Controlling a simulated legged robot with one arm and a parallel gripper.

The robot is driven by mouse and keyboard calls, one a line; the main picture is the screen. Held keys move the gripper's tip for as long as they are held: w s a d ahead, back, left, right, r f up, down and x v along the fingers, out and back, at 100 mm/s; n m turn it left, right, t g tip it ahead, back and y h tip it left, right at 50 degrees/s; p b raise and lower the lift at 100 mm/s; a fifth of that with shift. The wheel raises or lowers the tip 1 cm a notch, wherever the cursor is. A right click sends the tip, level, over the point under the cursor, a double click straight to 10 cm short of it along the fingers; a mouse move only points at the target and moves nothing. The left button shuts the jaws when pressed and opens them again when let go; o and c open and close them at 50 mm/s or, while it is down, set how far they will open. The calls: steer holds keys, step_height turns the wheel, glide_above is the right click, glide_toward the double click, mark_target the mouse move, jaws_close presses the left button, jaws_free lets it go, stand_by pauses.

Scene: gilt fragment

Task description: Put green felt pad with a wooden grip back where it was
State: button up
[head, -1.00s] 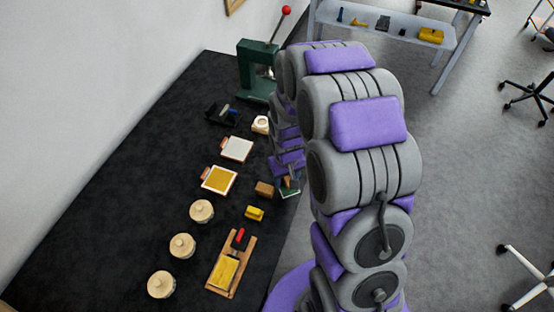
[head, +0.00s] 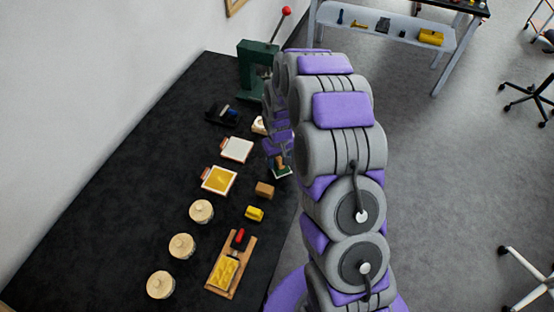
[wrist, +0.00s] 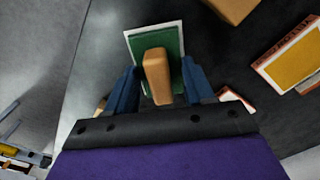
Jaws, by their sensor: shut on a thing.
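The green felt pad (wrist: 173,42) has a pale border and an upright wooden grip (wrist: 157,72). In the wrist view the blue fingers of my gripper (wrist: 160,80) are shut on the grip, one on each side. In the head view the pad (head: 284,172) shows small below my gripper (head: 279,158), near the right edge of the black table (head: 130,160). My arm partly hides this area. I cannot tell whether the pad touches the table.
A wooden block (head: 264,189) and a yellow block (head: 255,213) stand just left and below. Two framed plates, one white (head: 237,149) and one yellow (head: 218,180), lie further left. Several round lidded pots line the left. A green press (head: 254,70) stands at the back.

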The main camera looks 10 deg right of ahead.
mark_target(277, 159)
steer(key=shift+w+f, duration=0.15)
steer(key=shift+w, duration=1.1)
steer(key=shift+w+f, duration=0.1)
steer(key=shift+f, duration=0.1)
step_height(277, 159, down, 3)
steer(key=shift+f+b, duration=0.1)
steer(key=shift+b, duration=0.35)
steer(key=o, duration=0.9)
steer(key=shift+o, duration=0.2)
